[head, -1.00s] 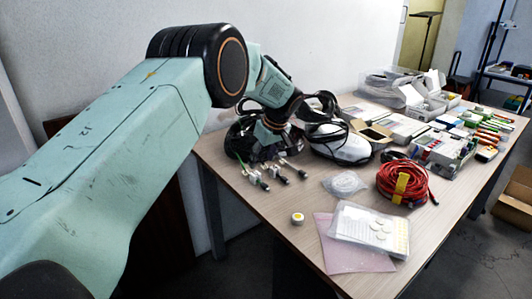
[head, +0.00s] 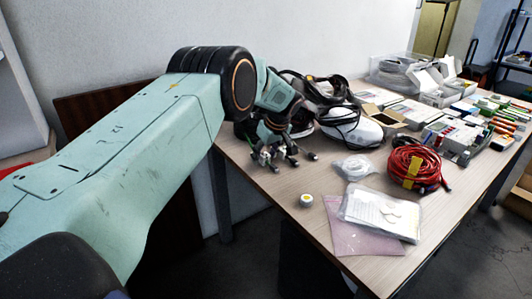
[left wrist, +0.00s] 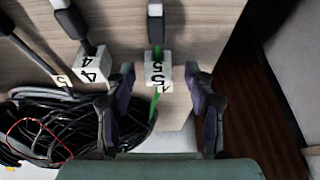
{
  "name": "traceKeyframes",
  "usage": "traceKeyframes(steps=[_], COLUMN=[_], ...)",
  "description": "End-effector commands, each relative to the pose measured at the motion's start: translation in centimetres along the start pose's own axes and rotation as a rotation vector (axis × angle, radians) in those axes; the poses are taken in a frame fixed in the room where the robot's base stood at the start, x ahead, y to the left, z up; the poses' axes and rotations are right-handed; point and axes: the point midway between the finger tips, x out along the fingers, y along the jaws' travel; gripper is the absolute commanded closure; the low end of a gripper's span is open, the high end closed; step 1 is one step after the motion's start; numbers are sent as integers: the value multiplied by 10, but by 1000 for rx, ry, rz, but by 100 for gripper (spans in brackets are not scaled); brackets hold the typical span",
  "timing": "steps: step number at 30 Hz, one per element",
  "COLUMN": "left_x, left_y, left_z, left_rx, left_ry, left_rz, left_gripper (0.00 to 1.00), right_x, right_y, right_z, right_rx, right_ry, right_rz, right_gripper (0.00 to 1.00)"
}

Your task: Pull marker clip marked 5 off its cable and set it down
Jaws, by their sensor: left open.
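The white marker clip marked 5 (left wrist: 158,73) sits around a green cable (left wrist: 154,106), just below a white and dark connector (left wrist: 155,25) in the left wrist view. My left gripper (left wrist: 161,82) is open, with one finger on each side of this clip and a visible gap to both. In the head view my left gripper (head: 270,153) is low over the cable ends at the table's near left edge and partly hides them. My right gripper is in neither view.
A clip marked 4 (left wrist: 91,67) is on a cable just left, with another small marked clip beyond it. Black coiled cables (left wrist: 60,125) lie close by. A round white and yellow item (head: 306,200), pink sheet (head: 350,238) and red cable coil (head: 413,163) lie rightward; bare tabletop (head: 285,190) lies between.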

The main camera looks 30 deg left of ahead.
Motion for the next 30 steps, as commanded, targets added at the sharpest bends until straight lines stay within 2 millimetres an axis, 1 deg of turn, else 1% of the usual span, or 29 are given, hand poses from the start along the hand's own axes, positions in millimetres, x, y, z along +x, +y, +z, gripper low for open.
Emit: traceKeyframes(steps=[2,18,21,22,30], left_x=[0,0,0,0,0], left_y=[1,1,1,1,1], left_z=[0,0,0,0,1], left_rx=[0,1,1,1,1], left_ry=[0,0,0,0,-1], left_rz=[0,0,0,0,-1], left_gripper=[47,93,100,74,97], right_x=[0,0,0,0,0], right_y=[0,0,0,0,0], right_z=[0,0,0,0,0], right_rx=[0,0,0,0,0], right_ry=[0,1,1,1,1], right_rz=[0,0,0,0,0], right_gripper=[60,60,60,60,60])
